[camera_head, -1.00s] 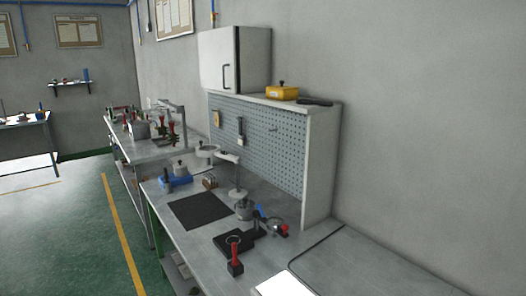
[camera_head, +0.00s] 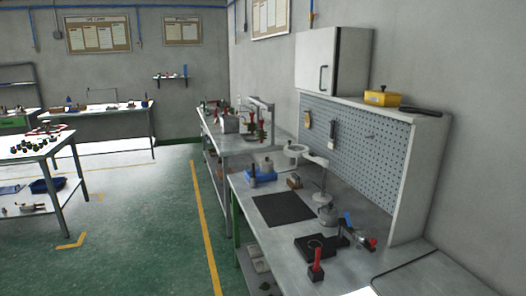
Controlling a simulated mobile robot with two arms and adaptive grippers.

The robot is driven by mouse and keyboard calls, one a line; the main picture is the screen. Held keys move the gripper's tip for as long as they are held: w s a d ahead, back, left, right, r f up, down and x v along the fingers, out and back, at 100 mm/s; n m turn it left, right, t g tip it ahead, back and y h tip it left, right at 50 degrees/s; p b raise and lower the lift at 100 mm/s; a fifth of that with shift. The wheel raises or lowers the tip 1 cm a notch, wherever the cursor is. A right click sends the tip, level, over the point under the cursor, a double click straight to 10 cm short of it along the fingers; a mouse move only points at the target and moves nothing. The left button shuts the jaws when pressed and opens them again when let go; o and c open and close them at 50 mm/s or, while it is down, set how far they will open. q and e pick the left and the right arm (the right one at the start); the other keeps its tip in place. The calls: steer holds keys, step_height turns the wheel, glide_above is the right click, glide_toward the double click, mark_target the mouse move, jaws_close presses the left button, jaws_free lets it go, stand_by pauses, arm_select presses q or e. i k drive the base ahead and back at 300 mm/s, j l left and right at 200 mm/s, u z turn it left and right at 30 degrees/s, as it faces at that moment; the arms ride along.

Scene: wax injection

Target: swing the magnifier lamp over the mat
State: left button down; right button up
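The magnifier lamp (camera_head: 297,151) is white, with a ring-shaped head on a jointed arm. Its post (camera_head: 322,180) stands on the workbench to the right of the mat. The ring head points back and left, beyond the far edge of the mat. The mat (camera_head: 284,209) is a dark, flat square on the bench top, with nothing lying on it. Neither of my grippers is in the head view.
A blue holder (camera_head: 262,177) stands behind the mat. A metal pot (camera_head: 328,214), a black plate (camera_head: 316,247) and a red-handled tool (camera_head: 316,266) stand in front and right. A pegboard (camera_head: 357,147) backs the bench. Green floor lies open at left.

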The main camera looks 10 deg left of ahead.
mark_target(307, 153)
steer(key=i+j+u, duration=0.4)
steer(key=i+u, duration=0.2)
steer(key=i, duration=0.25)
steer(key=i+u, duration=0.3)
steer(key=i, duration=0.15)
steer(key=i+z, duration=0.1)
steer(key=i, duration=0.4)
steer(key=i+j+z, duration=0.15)
steer(key=i, duration=0.35)
steer(key=i+j+z, duration=0.1)
steer(key=i, duration=0.4)
steer(key=i+j+z, duration=0.15)
steer(key=i+z, duration=0.15)
steer(key=z, duration=0.2)
steer(key=i+j+z, duration=0.25)
steer(key=z, duration=0.25)
steer(key=i+j+z, duration=0.25)
steer(key=j+z, duration=0.25)
steer(key=i+j+z, duration=0.15)
steer(key=j+z, duration=0.15)
steer(key=z, duration=0.2)
